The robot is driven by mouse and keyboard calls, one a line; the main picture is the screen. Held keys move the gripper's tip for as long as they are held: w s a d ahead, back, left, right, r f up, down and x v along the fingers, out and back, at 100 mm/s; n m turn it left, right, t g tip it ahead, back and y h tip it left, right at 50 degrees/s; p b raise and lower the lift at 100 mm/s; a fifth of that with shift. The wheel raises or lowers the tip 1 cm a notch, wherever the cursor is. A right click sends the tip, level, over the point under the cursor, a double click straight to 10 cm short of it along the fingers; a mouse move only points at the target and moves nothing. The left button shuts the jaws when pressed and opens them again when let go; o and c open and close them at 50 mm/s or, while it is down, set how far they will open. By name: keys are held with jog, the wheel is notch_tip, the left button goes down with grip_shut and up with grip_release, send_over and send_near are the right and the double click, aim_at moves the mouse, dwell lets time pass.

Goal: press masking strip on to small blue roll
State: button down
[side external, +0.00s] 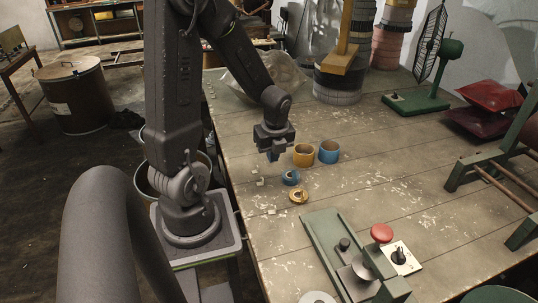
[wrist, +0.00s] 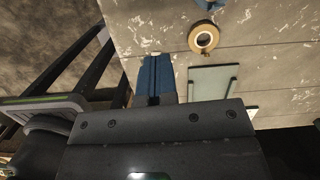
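The small blue roll (side external: 290,178) lies on the wooden table, below and right of my gripper (side external: 272,157) in the side view. In the wrist view, a dark blue roll edge (wrist: 210,5) is cut off at the top. A tan tape roll (side external: 299,196) lies just in front of the small blue roll; it also shows in the wrist view (wrist: 203,38). My gripper's blue fingers (wrist: 155,56) are together above the table, apart from the rolls. A small pale patch shows at their tips; I cannot tell whether it is masking strip or table paint.
A larger yellow roll (side external: 303,156) and a larger blue roll (side external: 329,152) stand behind the small ones. The flaking wooden table (side external: 400,170) is clear to the right of the rolls.

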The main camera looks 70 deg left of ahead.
send_over(296, 178)
notch_tip(296, 178, down, 4)
jog(key=shift+d+r, duration=0.1)
jog(key=shift+d, duration=0.05)
jog(key=shift+w+f, duration=0.1)
jog(key=shift+f, duration=3.1)
jog(key=shift+f, duration=0.4)
jog(key=c, duration=1.8)
grip_release()
jog(key=o, duration=0.9)
jog(key=shift+c, duration=0.2)
jog(key=shift+r, duration=0.1)
jog(key=shift+r, duration=2.95)
